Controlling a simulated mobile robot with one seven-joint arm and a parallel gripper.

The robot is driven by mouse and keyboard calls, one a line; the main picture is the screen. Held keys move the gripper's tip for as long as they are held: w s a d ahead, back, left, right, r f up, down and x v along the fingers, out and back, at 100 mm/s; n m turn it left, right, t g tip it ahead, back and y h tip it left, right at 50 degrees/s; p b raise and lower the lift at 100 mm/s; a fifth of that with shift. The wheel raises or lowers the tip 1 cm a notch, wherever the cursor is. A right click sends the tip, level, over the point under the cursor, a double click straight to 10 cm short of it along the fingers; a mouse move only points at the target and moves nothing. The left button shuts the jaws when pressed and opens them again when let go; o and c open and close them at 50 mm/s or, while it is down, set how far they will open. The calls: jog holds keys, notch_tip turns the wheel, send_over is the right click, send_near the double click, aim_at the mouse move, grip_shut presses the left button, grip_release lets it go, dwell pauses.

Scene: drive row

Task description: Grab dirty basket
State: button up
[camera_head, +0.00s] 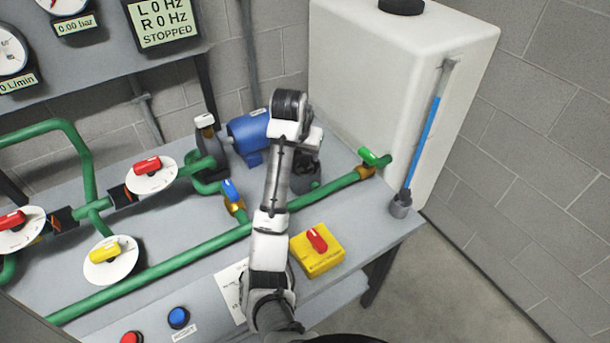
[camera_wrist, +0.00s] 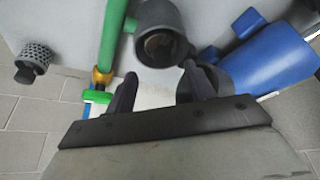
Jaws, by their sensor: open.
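In the wrist view, an open dark round housing (camera_wrist: 167,16) stands by the green pipe. Its mouth shows a dark, brownish interior, and I cannot tell for sure whether the dirty basket is inside. A grey perforated basket (camera_wrist: 33,57) stands apart near the bench edge. In the head view a grey cup-like thing (camera_head: 400,206) at the right bench corner seems to be that basket. My gripper (camera_wrist: 160,76) is open and empty, its two dark fingers on either side of the view just short of the housing mouth.
A blue motor (camera_wrist: 265,58) is close to the right finger. The green pipe (camera_wrist: 112,35) and green valve handle (camera_wrist: 97,97) are left of the fingers. A white tank (camera_head: 400,70), yellow box (camera_head: 318,255) and several gauges and valves surround the bench.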

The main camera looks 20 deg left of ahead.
aim_at(304, 159)
jog(key=shift+w+p+x, duration=0.15)
jog(key=shift+p+x, duration=0.35)
jog(key=shift+x, duration=0.9)
jog(key=shift+w+p+x, duration=0.1)
jog(key=shift+p+x, duration=0.4)
jog(key=shift+x, duration=0.85)
jog(key=shift+a+r, duration=0.15)
jog(key=shift+r, duration=0.05)
grip_shut()
